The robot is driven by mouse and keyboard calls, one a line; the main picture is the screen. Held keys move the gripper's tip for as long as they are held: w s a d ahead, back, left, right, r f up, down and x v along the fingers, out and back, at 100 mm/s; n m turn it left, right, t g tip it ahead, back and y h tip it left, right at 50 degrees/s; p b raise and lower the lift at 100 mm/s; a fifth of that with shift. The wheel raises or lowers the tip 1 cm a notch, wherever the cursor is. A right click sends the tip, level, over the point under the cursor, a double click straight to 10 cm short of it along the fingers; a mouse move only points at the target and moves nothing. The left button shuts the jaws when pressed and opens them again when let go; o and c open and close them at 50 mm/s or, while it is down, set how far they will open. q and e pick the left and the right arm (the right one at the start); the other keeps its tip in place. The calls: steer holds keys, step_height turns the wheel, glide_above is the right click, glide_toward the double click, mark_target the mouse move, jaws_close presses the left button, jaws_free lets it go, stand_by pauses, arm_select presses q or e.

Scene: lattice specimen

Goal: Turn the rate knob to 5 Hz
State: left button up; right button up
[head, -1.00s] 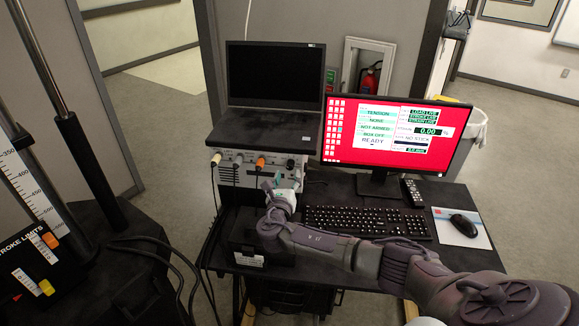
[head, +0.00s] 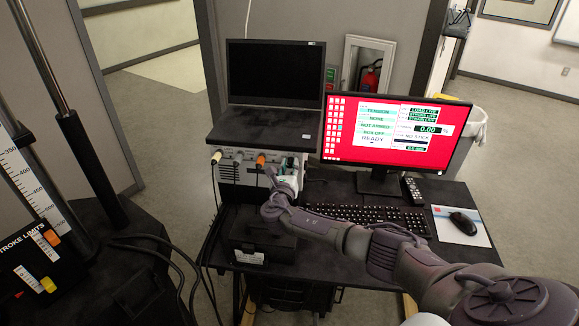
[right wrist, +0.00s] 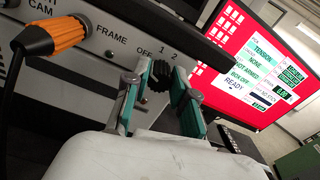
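A dark ribbed knob (right wrist: 159,76) sits on the front panel of a grey control box (head: 231,173), with OFF, 1 and 2 printed around it in the right wrist view. My right gripper (right wrist: 161,72) has its two green-lined fingers apart, one on each side of the knob. I cannot tell whether the pads touch it. Other dial marks are hidden. In the head view my right gripper (head: 288,178) is at the right end of the box front and covers the knob. My left gripper is not in view.
An orange plug (right wrist: 54,36) with a black cable is on the panel left of the knob. A laptop (head: 275,80) stands on the box. A red-screened monitor (head: 345,140), keyboard (head: 365,216) and mouse (head: 463,223) are to the right. Black cables hang at the left.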

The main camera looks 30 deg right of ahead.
jaws_close()
steer(key=m+b, duration=0.2)
steer(key=m, duration=0.1)
steer(key=m+b, duration=0.2)
steer(key=shift+f, duration=0.25)
steer(key=m+b, duration=0.4)
steer(key=m, duration=0.1)
steer(key=shift+m+b, duration=0.3)
steer(key=m+b, duration=0.8)
steer(key=m, duration=0.1)
steer(key=m+b, duration=0.3)
steer(key=shift+r+m+b, duration=0.15)
steer(key=shift+m+b, duration=0.85)
steer(key=shift+m, duration=0.3)
